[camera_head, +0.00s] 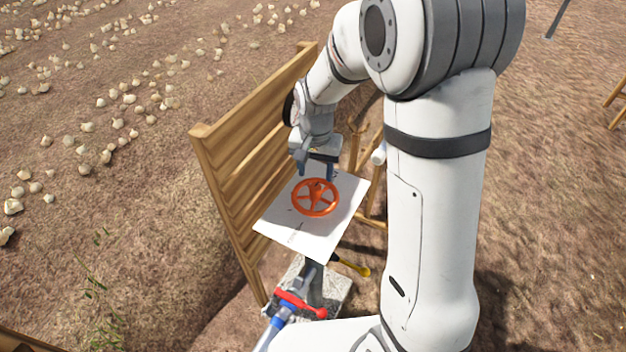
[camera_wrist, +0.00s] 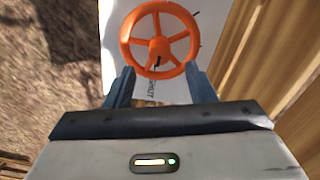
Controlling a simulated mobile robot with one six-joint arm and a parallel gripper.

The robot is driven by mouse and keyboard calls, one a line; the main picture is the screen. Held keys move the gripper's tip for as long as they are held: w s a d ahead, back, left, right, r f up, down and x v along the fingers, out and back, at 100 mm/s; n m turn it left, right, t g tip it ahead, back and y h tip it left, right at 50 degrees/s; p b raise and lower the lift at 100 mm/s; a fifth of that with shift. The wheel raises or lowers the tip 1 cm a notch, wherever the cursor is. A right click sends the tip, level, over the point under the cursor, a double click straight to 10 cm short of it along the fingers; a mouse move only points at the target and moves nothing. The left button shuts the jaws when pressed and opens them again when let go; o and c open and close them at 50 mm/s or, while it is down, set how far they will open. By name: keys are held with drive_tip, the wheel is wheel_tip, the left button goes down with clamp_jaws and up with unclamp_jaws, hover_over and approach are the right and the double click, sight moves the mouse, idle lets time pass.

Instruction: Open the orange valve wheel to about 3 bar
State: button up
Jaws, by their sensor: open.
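The orange valve wheel (camera_head: 315,197) is a spoked ring in front of a white panel (camera_head: 330,235). My gripper (camera_head: 316,170) is above the wheel's upper edge in the head view, with its two fingers apart. In the wrist view the wheel (camera_wrist: 160,40) lies ahead of the open fingers, and its near rim shows between the fingertips (camera_wrist: 160,80). Nothing is held. I cannot tell whether a finger touches the rim. A small dark mark or pointer shows by the hub. No pressure reading is legible.
A wooden slatted panel (camera_head: 255,140) stands close to the left of the white panel. Below are a blue pipe with a red lever (camera_head: 300,304), a yellow handle (camera_head: 352,265) and a stone block (camera_head: 335,293). Onions (camera_head: 120,97) lie on the soil at left.

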sight(315, 186)
wheel_tip(315, 186, down, 7)
drive_tip(key=shift+f+p, duration=0.2)
drive_tip(key=shift+p, duration=0.25)
drive_tip(key=c, duration=0.9)
drive_tip(key=shift+a, duration=0.15)
drive_tip(key=shift+c, duration=0.4)
drive_tip(key=shift+w, duration=0.1)
drive_tip(key=shift+n+b, duration=1.2)
drive_tip(key=shift+n, duration=0.7)
drive_tip(key=n+b, duration=0.2)
drive_tip(key=n, duration=0.2)
drive_tip(key=shift+n, duration=0.4)
drive_tip(key=shift+r, duration=0.1)
